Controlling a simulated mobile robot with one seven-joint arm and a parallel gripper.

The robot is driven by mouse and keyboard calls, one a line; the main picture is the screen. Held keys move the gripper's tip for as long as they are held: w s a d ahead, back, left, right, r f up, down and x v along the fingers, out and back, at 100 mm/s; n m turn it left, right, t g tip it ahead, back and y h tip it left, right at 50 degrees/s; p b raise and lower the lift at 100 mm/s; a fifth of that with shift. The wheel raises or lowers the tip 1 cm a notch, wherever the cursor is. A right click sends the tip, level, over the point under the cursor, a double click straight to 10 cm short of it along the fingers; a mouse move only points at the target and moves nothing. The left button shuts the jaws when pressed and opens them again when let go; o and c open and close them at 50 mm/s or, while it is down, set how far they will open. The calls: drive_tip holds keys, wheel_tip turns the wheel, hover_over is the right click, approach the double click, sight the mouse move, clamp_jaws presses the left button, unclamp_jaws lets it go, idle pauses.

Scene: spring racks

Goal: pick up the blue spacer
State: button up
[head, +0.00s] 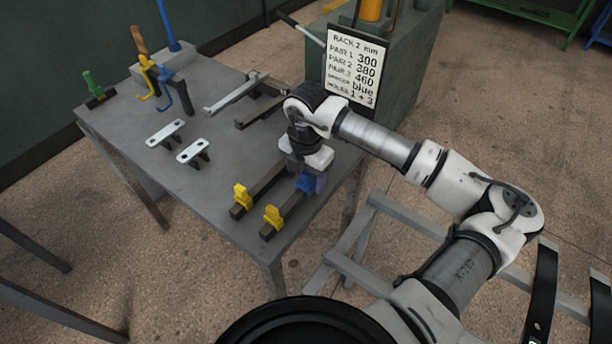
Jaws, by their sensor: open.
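A small blue piece (306,183), which looks like the blue spacer, is at the far end of the right dark bar near the table's right edge. My gripper (307,170) is pointed down right over it, partly hiding it. The jaws are open, but their fingers are mostly hidden behind the wrist. I cannot tell whether they touch the blue piece or stand around it. A darker purple-blue patch shows just right of it; I cannot tell what it is.
Two dark bars with yellow blocks (242,196) lie on the grey table (215,185). Two pale drilled plates (194,151), hanging hooks (181,95) and a green-handled tool (93,86) stand further left. A sign (355,68) reading "blue" leans on a green cabinet (412,75) behind.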

drive_tip(key=shift+f, duration=0.25)
drive_tip(key=c, duration=0.9)
drive_tip(key=shift+r, duration=0.1)
